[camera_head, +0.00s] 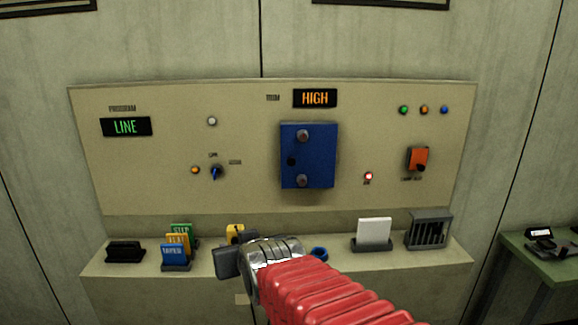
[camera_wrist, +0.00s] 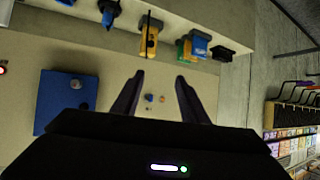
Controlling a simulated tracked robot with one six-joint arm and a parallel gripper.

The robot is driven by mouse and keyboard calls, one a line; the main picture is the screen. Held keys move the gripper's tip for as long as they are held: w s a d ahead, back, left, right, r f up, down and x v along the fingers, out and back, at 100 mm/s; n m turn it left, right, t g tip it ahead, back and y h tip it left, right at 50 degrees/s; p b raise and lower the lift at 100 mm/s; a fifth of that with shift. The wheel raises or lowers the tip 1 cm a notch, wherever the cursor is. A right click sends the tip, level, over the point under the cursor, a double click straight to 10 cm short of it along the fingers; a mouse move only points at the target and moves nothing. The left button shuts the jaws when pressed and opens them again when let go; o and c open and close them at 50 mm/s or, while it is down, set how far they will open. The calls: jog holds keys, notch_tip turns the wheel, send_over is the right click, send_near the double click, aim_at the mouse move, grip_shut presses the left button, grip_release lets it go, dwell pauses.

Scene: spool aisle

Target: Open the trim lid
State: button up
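The trim lid (camera_head: 319,158) is a flat blue plate on the beige panel, below the orange HIGH display (camera_head: 315,98). It has a round grey-brown knob near its top and another near its bottom, and a dark spot at its left. It lies against the panel and looks shut. In the wrist view, the blue lid (camera_wrist: 52,108) is at the left, partly hidden by my gripper's body. My gripper (camera_wrist: 158,82) is open, with nothing between its fingers and a small knob on the panel beyond them. In the head view it is low, left of and apart from the lid.
A shelf (camera_head: 205,262) below the panel holds coloured cards (camera_head: 174,252), a yellow item (camera_head: 235,233), a blue ring (camera_head: 319,254), a white card (camera_head: 374,232) and a grey slotted box (camera_head: 429,232). An orange switch (camera_head: 418,158) is right of the lid. A green table (camera_head: 545,265) stands at the right.

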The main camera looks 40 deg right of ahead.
jog(key=w+d+r+m+t+h, duration=0.1)
jog(key=d+r+m+h, duration=0.1)
jog(key=d, duration=0.7)
jog(key=w+d+r+m+t+h, duration=0.1)
jog(key=d+r+t+h, duration=0.1)
jog(key=d+r+h, duration=0.3)
jog(key=d, duration=0.3)
jog(key=shift+w+d+r+m, duration=0.3)
jog(key=shift+w+d+m, duration=0.05)
jog(key=shift+m, duration=0.05)
jog(key=shift+w, duration=0.1)
